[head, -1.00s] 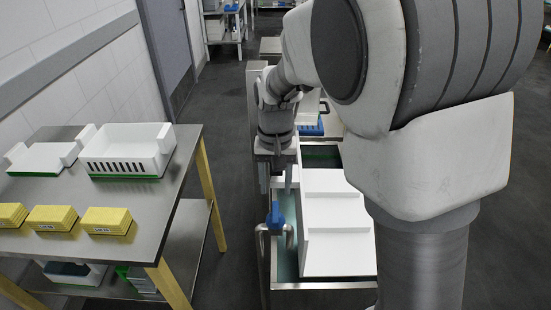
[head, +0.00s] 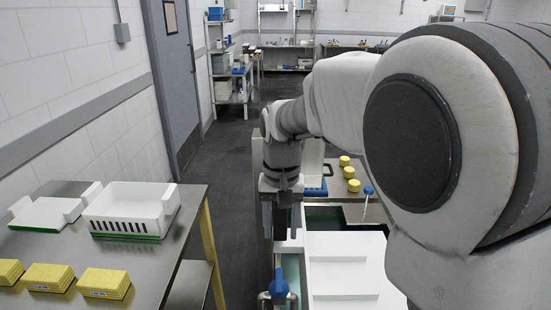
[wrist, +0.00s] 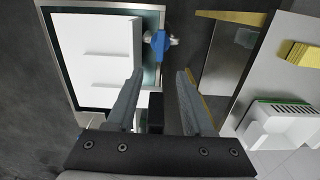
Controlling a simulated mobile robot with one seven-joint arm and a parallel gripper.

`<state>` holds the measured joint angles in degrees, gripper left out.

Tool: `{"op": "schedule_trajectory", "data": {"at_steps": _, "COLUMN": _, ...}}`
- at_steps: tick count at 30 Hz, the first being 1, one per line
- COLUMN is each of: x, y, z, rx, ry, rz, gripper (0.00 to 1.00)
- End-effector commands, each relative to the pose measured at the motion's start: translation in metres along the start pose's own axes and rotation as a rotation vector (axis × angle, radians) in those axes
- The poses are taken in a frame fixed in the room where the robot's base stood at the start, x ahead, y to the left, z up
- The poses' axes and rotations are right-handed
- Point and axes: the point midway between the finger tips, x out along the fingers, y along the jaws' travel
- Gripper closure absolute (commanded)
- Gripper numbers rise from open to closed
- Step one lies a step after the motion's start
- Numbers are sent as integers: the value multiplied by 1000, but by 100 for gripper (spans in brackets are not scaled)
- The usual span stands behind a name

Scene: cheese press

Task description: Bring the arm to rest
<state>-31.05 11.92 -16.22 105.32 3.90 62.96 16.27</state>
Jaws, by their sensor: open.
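My gripper (head: 282,220) hangs at the end of my arm over the left edge of the steel vat, pointing down. In the wrist view my gripper (wrist: 157,98) shows two grey fingers spread apart with nothing between them. A blue-handled valve (head: 279,285) is on the vat's near left corner, apart from the fingers; this valve (wrist: 160,42) also shows in the wrist view. White slabs (head: 348,262) lie in the vat. My arm hides part of the area to the right.
A steel table (head: 160,258) on the left holds a white slotted crate (head: 130,212), a shallow white tray (head: 45,212) and yellow blocks (head: 104,283). Behind the vat, a bench (head: 350,192) carries yellow rounds (head: 349,172). The aisle floor (head: 225,150) between is clear.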

Motion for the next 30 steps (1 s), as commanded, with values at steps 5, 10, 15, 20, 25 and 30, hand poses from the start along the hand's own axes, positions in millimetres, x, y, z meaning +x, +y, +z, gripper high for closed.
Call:
{"op": "schedule_trajectory", "data": {"at_steps": 5, "x": -22, "y": 23, "z": 17, "rx": 3, "ry": 46, "rz": -42, "gripper": 48}}
{"op": "schedule_trajectory", "data": {"at_steps": 10, "x": -48, "y": 55, "z": 48, "rx": -5, "ry": 130, "rz": -87, "gripper": 48}}
{"op": "schedule_trajectory", "data": {"at_steps": 15, "x": -64, "y": 82, "z": 83, "rx": -17, "ry": 227, "rz": -103, "gripper": 48}}
{"op": "schedule_trajectory", "data": {"at_steps": 20, "x": -72, "y": 104, "z": 118, "rx": -29, "ry": 324, "rz": -93, "gripper": 48}}
{"op": "schedule_trajectory", "data": {"at_steps": 25, "x": -71, "y": 121, "z": 150, "rx": -40, "ry": 416, "rz": -56, "gripper": 48}}
{"op": "schedule_trajectory", "data": {"at_steps": 30, "x": -67, "y": 130, "z": 168, "rx": -47, "ry": 472, "rz": -20, "gripper": 48}}
